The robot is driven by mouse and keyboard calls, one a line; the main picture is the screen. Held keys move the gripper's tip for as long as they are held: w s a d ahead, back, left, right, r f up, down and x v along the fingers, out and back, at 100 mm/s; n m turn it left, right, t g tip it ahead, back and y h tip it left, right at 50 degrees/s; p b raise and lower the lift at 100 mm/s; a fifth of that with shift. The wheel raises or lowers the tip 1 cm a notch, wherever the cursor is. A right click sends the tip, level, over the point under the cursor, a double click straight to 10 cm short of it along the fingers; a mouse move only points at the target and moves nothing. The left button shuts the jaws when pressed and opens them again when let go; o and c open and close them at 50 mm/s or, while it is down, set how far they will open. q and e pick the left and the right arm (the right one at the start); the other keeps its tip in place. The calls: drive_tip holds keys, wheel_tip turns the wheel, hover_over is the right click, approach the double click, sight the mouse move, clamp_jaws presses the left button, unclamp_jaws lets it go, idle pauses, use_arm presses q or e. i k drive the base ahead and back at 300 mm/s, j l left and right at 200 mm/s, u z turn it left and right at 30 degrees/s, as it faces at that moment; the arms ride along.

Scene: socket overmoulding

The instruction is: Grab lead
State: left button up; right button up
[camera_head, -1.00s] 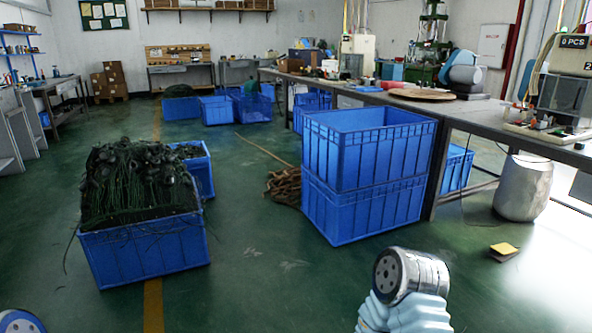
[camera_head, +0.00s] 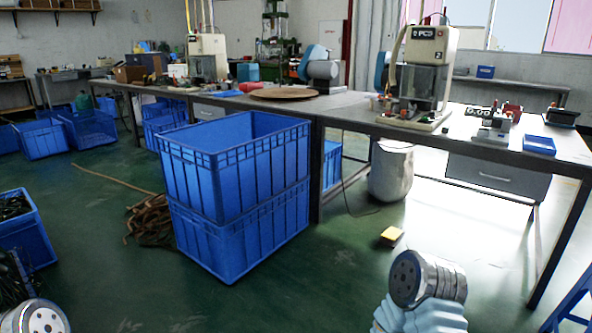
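Dark green-black leads fill a blue crate (camera_head: 24,232) at the left edge, and more dark leads (camera_head: 12,278) show below it, cut off by the frame. Parts of both my arms show at the bottom edge, but neither gripper is in view. I cannot see whether either one holds anything.
Two stacked blue crates (camera_head: 238,205) stand mid-floor, with a brown coiled heap (camera_head: 152,220) to their left. A long workbench (camera_head: 345,112) carries a press machine (camera_head: 420,80) and a small blue tray (camera_head: 539,145). A white bin (camera_head: 391,172) and a yellow block (camera_head: 391,236) are on the floor.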

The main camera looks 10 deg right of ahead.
sight(445, 128)
drive_tip(key=i+l+z, duration=0.2)
drive_tip(key=z, duration=0.3)
drive_tip(key=i+z, duration=0.7)
drive_tip(key=z, duration=0.25)
